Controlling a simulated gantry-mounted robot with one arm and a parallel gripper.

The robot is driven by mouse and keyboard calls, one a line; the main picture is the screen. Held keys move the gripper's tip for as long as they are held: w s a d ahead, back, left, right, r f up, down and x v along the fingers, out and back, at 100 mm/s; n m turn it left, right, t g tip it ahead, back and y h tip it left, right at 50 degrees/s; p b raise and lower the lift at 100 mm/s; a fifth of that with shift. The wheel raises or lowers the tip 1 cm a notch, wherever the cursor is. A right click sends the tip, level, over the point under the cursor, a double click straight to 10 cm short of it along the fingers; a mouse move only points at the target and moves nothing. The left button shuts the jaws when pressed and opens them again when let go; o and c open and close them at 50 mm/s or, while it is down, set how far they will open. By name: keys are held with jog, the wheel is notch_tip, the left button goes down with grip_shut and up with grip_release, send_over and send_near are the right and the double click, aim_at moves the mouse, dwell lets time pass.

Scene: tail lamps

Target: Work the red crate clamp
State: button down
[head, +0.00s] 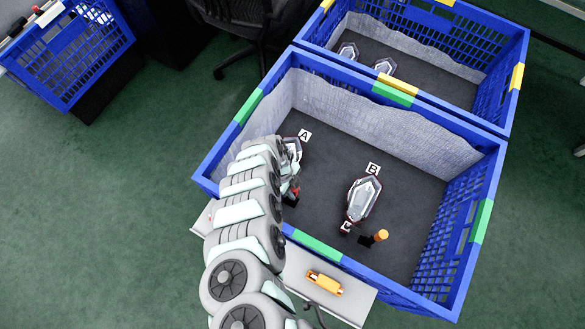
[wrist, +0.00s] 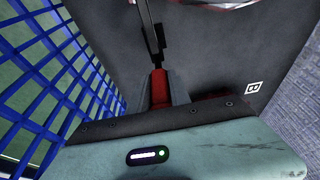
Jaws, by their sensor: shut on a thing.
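The red crate clamp (head: 293,190) shows as a small red and black piece at the near left inside the front blue crate (head: 440,150), below the lamp beside label A. My gripper (wrist: 158,98) is shut on its red part (wrist: 158,82) in the wrist view; a dark bar (wrist: 155,35) runs on upward from it. My arm hides much of this corner in the head view. Lamp A (head: 294,148) is partly hidden behind my arm. Lamp B (head: 362,200) lies on the dark crate floor. The clamp's exact setting cannot be told.
An orange-topped clamp (head: 381,236) stands below lamp B. A yellow-orange object (head: 325,283) lies on a pale ledge outside the crate's near wall. A second blue crate (head: 510,45) with lamps stands behind. The crate floor right of lamp B is clear.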

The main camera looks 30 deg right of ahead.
jog(key=c, duration=1.2)
grip_release()
jog(key=p+v, duration=0.4)
jog(key=v, duration=0.6)
jog(key=shift+r, duration=0.4)
jog(key=shift+w, duration=0.15)
